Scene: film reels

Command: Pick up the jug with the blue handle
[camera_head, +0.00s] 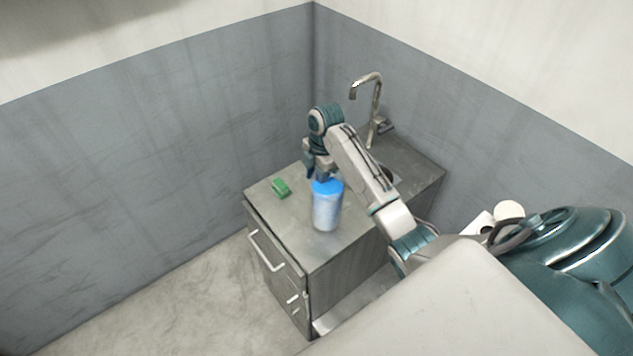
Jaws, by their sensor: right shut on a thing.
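The jug (326,211) has a pale, translucent body and a bright blue top part. It stands upright on, or very close above, the metal counter (285,213), near its front edge; I cannot tell if it touches. My right gripper (320,178) reaches down from above and is shut on the jug at its blue top. The fingertips and the handle's exact shape are too small and partly hidden to make out. My left gripper is not in view.
A green sponge-like item (281,188) lies on the counter left of the jug. A metal faucet (374,105) rises behind my right arm, beside a sink partly hidden by it. Grey walls close off the back. Drawer handles (266,252) stick out at the front.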

